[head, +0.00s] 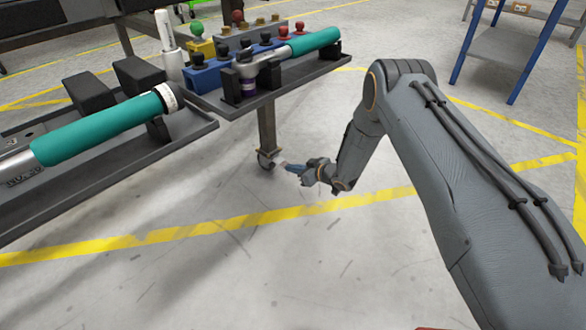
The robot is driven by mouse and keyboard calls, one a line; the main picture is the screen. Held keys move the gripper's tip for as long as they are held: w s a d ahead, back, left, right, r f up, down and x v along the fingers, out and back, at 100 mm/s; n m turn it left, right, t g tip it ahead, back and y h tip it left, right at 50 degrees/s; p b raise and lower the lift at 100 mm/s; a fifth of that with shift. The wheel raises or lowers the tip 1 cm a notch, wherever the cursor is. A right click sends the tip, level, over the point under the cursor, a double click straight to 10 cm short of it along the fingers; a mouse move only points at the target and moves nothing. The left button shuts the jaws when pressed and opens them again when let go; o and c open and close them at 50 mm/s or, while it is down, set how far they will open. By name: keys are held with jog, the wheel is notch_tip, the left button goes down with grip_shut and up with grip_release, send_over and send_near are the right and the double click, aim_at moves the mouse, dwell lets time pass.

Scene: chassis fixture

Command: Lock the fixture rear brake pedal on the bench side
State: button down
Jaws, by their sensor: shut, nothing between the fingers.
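A caster wheel (265,161) stands on the floor under the brown leg (267,127) of the fixture. Its brake pedal is too small and too close to my fingertips to make out clearly. My gripper (287,167) is low, just to the right of the caster, with its fingers pointing left towards it. The fingers are shut with nothing between them. I cannot tell whether the fingertips touch the caster or the pedal.
Above the caster is a dark shelf (291,85) with a teal-handled tool (315,41) and blue blocks (208,76). A second teal-handled tool (95,129) lies on a tray at left. A blue-legged table (503,52) stands at back right.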

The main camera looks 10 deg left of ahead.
jog(key=p+v, duration=0.7)
jog(key=v, duration=0.4)
jog(key=shift+s+d+r, duration=0.15)
jog(key=shift+s+d, duration=0.05)
jog(key=shift+d, duration=0.05)
dwell(0.5)
